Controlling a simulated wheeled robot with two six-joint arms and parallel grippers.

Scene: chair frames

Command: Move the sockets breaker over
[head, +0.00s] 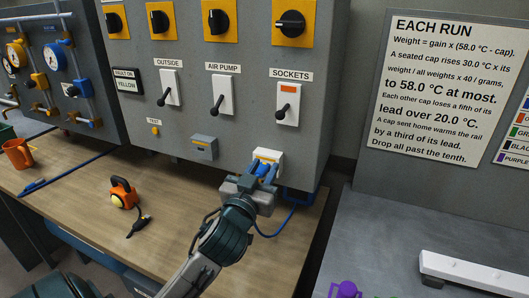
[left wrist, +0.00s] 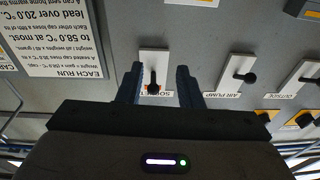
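The SOCKETS breaker (head: 288,90) is a white plate on the grey panel, with an orange patch at its top and a black lever whose knob hangs low. My left gripper (head: 265,170) is below it in the head view, in front of a white fitting (head: 268,154) that it partly hides. In the left wrist view, which is upside down, the breaker (left wrist: 154,62) shows beyond and between the two blue fingers of my left gripper (left wrist: 160,85). The fingers are apart with nothing held; the knob appears clear of them. My right gripper is not in view.
AIR PUMP (head: 226,95) and OUTSIDE (head: 170,87) breakers sit left of it, with black dials (head: 220,20) above. A grey box (head: 204,147) juts from the panel. An orange device (head: 122,192) lies on the wooden bench; a blue cable (head: 293,215) hangs near my gripper.

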